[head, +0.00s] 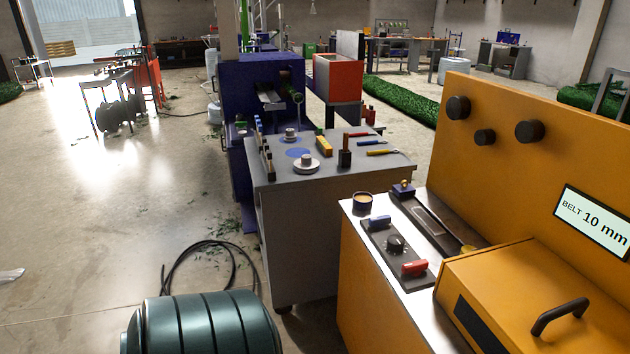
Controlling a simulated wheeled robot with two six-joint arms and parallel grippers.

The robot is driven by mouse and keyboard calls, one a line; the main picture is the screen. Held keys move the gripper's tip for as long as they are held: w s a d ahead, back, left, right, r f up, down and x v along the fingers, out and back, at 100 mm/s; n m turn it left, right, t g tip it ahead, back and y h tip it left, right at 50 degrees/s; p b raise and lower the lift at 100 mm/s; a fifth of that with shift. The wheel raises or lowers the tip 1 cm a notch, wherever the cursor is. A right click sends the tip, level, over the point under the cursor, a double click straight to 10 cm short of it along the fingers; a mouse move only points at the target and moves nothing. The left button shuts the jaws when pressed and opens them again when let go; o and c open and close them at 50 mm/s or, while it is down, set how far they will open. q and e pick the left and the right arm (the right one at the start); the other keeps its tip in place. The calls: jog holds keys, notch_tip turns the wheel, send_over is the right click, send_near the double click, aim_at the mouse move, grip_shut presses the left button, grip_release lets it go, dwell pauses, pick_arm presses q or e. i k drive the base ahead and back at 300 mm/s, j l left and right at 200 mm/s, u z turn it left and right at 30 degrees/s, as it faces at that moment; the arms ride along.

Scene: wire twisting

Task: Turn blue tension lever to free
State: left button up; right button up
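A small blue lever (379,221) sits at the far end of a dark control panel (375,237) on the orange machine's top, at the lower right. I cannot tell its setting, and no marking by it is readable. A black round knob (396,244) is in the middle of the same panel, and a red lever (414,268) is at its near end. A dark blue block with a brassy top (403,189) stands at the far end of a channel beside the panel. Neither of my grippers is in view.
The orange machine (490,125) has a raised back with black knobs, a sign (592,221) reading "BELT 10 mm" and a handled cover (540,285). A brown-filled cup (362,201) stands near the panel. A grey tool table (300,215) is beyond; a green drum (205,325) is lower left.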

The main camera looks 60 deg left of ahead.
aim_at(379, 222)
jog(key=u, duration=1.6)
